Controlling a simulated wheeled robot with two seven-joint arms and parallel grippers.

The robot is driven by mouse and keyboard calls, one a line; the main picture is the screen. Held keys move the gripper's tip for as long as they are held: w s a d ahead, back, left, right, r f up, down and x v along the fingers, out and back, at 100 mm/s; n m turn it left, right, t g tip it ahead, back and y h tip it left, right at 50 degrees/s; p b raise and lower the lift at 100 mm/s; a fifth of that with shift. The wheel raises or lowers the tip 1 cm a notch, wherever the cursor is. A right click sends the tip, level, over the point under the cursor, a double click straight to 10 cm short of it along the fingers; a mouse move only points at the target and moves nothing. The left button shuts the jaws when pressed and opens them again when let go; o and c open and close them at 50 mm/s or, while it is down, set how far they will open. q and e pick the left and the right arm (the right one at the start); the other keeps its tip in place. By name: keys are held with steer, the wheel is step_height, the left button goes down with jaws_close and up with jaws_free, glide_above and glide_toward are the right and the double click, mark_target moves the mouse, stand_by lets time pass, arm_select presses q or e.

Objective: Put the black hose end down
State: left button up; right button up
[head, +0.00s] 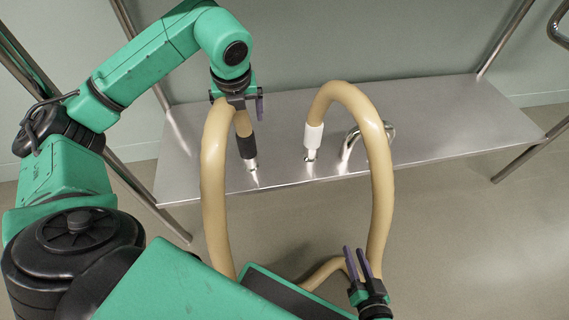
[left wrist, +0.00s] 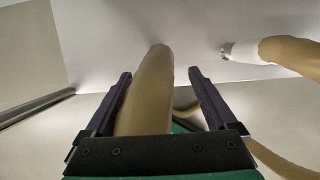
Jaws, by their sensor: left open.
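The black hose end (head: 247,147) is a dark sleeve with a metal tip on the tan hose (head: 213,165). It points down, slightly tilted, with its tip at the steel shelf (head: 430,112); I cannot tell if it touches. My left gripper (head: 238,108) is open just above the black sleeve. In the left wrist view the open fingers (left wrist: 160,75) stand either side of the tan hose, with gaps beside it; the black sleeve is hidden there. My right gripper (head: 354,264) is low at the front, fingers up, beside the tan hose; its opening is unclear.
The white hose end (head: 313,138) points down at the shelf, right of the black one; it also shows in the left wrist view (left wrist: 245,52). A curved metal pipe (head: 350,140) stands behind the right hose loop. The shelf's right part is bare.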

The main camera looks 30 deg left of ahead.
arm_select(q)
steer(key=s+d+f+m+g+h, duration=0.1)
steer(key=s+d+f+m+h, duration=0.2)
steer(key=d, duration=0.5)
steer(key=s+d+g+h, duration=0.2)
steer(key=d+h, duration=0.3)
steer(key=d, duration=0.3)
steer(key=s+d+f+m+g+h, duration=0.1)
steer(key=s+d+f+m+h, duration=0.2)
steer(key=d, duration=0.5)
steer(key=w+d+r+n+t+h, duration=0.2)
steer(key=d+r+n+t+h, duration=0.45)
steer(key=r+n+h, duration=0.35)
steer(key=w+a+f+n+t+y, duration=0.25)
steer(key=f+n+t+y, duration=0.2)
steer(key=f+n, duration=0.35)
steer(key=w+a+f+n+t+y, duration=0.2)
steer(key=a+f+n+t+y, duration=0.2)
steer(key=f+n+t, duration=0.4)
steer(key=s+f+n+g+y, duration=0.3)
steer(key=s+f+n+g, duration=0.2)
steer(key=f, duration=0.8)
steer(key=s+n, duration=0.2)
steer(key=s, duration=0.1)
steer(key=shift+s+g+y, duration=0.2)
steer(key=shift+g+y, duration=0.15)
steer(key=shift+g, duration=0.05)
